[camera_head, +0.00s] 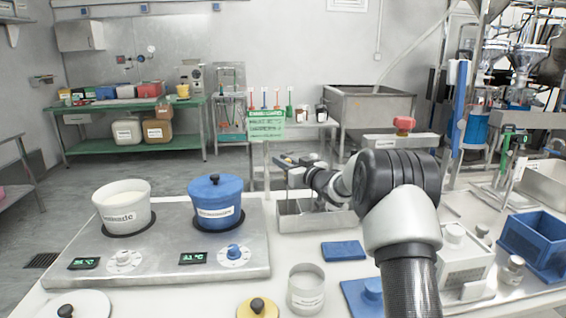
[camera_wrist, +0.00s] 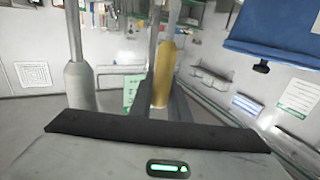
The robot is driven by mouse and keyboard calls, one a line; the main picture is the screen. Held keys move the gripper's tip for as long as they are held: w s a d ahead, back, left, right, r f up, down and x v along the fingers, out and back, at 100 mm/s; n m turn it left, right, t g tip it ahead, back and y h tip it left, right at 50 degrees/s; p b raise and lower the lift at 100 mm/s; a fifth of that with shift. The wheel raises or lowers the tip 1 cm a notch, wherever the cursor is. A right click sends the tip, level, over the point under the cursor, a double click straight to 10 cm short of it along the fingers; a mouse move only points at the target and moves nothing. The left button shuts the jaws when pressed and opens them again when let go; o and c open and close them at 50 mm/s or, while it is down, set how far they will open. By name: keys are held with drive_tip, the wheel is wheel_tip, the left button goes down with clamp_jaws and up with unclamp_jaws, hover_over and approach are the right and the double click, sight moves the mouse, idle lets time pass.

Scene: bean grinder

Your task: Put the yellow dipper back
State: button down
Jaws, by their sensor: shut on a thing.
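In the wrist view the yellow dipper (camera_wrist: 166,68) shows as a yellow handle standing upright between the dark fingers of my gripper (camera_wrist: 157,98). The gripper is shut on it. A grey shaft continues above the yellow part; the dipper's far end cannot be made out. In the head view my gripper (camera_head: 287,161) is small, beyond the worktable's far edge near the steel tray, and my arm partly hides the area. The dipper cannot be made out there. A green-signed stand (camera_head: 266,125) with several coloured upright handles is at the back centre.
A white pot (camera_head: 124,205) and a blue lidded pot (camera_head: 215,203) stand on the steel hotplate (camera_head: 160,262). A steel tray (camera_head: 310,222), a blue block (camera_head: 343,251) and a white cup (camera_head: 306,290) are near my arm. A blue bin (camera_head: 538,240) is at right.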

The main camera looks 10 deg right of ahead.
drive_tip(key=c, duration=1.7)
unclamp_jaws()
drive_tip(key=shift+f, duration=0.1)
